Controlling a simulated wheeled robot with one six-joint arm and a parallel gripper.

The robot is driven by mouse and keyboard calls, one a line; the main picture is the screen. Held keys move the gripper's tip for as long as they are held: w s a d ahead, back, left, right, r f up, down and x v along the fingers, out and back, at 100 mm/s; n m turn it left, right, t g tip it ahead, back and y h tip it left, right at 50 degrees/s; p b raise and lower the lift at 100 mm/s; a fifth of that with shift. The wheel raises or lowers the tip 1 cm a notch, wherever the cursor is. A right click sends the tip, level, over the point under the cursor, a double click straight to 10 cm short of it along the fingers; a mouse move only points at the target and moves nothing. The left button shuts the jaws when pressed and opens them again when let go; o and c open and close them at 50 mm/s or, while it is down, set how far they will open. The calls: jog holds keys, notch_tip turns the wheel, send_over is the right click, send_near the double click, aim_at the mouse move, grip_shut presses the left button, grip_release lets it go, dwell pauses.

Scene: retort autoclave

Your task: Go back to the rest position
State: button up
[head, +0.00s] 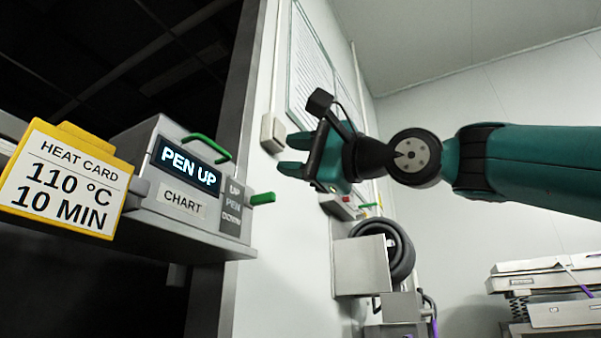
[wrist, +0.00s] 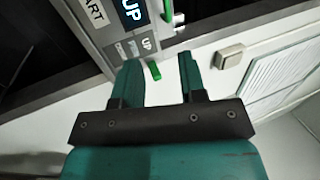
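My gripper (head: 293,154) is in the upper middle of the head view, at the end of my teal arm, pointing left. Its two fingers are apart with nothing between them; the open fingers also show in the wrist view (wrist: 160,76). A grey chart recorder (head: 185,180) stands to the left of it, its display reading PEN UP.
A yellow-framed heat card (head: 67,181) reading 110 °C 10 MIN is at the far left. A green handle (head: 207,147) tops the recorder. A black hose coil (head: 401,250) hangs on the wall behind. A scale-like bench unit (head: 545,283) stands at right.

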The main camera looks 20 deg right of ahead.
jog(key=shift+s+d+f, duration=0.2)
jog(key=shift+s+d, duration=0.05)
jog(key=shift+s, duration=0.15)
jog(key=shift+f, duration=0.1)
dwell(0.3)
jog(key=w+a+f+n+g+h, duration=0.2)
jog(key=f+n+g+h, duration=0.15)
jog(key=f, duration=1.15)
jog(key=w+a+f+n+g+h, duration=0.15)
jog(key=f+n+g, duration=0.25)
jog(key=f, duration=1)
jog(key=s+d+f+n+g+h, duration=0.15)
jog(key=s+f+n+g, duration=0.35)
jog(key=s+f, duration=0.5)
jog(key=s+f+n+g+h, duration=0.2)
jog(key=s+f+n+g, duration=0.35)
jog(key=f, duration=0.75)
notch_tip(320, 180, up, 37)
jog(key=s+t+p, duration=0.1)
jog(key=s+p, duration=0.1)
jog(key=p, duration=3.7)
jog(key=shift+r+m, duration=0.2)
jog(key=shift+m, duration=0.1)
jog(key=shift+o, duration=0.4)
jog(key=shift+h, duration=0.25)
